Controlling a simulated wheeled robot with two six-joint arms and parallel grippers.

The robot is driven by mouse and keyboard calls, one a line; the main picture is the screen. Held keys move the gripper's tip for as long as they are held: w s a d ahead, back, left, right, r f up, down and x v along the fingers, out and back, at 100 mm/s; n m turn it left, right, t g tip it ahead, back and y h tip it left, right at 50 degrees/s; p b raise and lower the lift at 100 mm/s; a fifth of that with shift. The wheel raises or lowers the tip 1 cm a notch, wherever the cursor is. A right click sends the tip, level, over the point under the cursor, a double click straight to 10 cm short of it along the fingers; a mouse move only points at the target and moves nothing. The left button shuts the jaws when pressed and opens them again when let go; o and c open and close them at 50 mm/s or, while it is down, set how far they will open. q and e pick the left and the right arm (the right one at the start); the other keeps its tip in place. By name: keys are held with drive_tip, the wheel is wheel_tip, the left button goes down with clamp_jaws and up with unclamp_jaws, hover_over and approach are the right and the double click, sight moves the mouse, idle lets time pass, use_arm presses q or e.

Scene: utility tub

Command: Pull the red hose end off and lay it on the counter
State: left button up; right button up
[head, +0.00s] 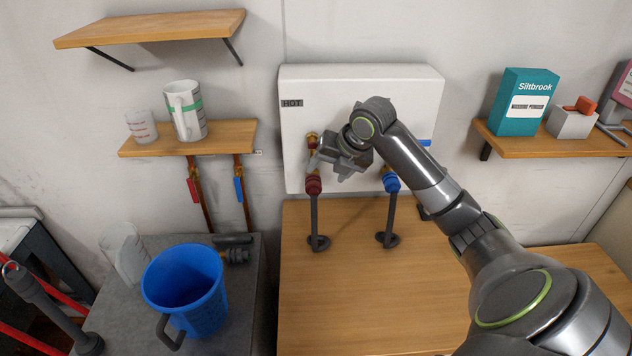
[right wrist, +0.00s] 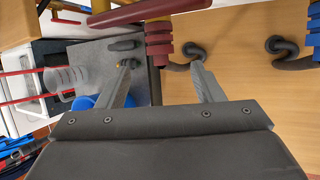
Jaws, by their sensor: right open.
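The red hose end (head: 313,186) is on the brass fitting at the lower left of the white heater box (head: 300,130); its grey hose hangs to the wooden counter (head: 340,300). In the right wrist view the red hose end (right wrist: 158,40) appears between and just beyond my fingertips. My right gripper (head: 328,170) is open in front of the box, close to the red hose end; I cannot tell whether it touches. It also shows in the right wrist view (right wrist: 163,68), with nothing between its fingers. My left gripper is not in view.
A blue hose end (head: 391,183) is on the box's right fitting. A blue bucket (head: 185,280) and a clear jug (head: 124,252) stand on the grey surface at left. Wall shelves hold a mug (head: 186,112) and a teal box (head: 523,102). The counter's front is clear.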

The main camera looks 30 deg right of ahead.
sight(317, 184)
drive_tip(key=p+x, duration=0.1)
drive_tip(key=x, duration=0.7)
drive_tip(key=shift+w+f, duration=0.1)
drive_tip(key=shift+f, duration=0.05)
drive_tip(key=shift+c, duration=0.4)
drive_tip(key=shift+p, duration=0.3)
drive_tip(key=c, duration=1)
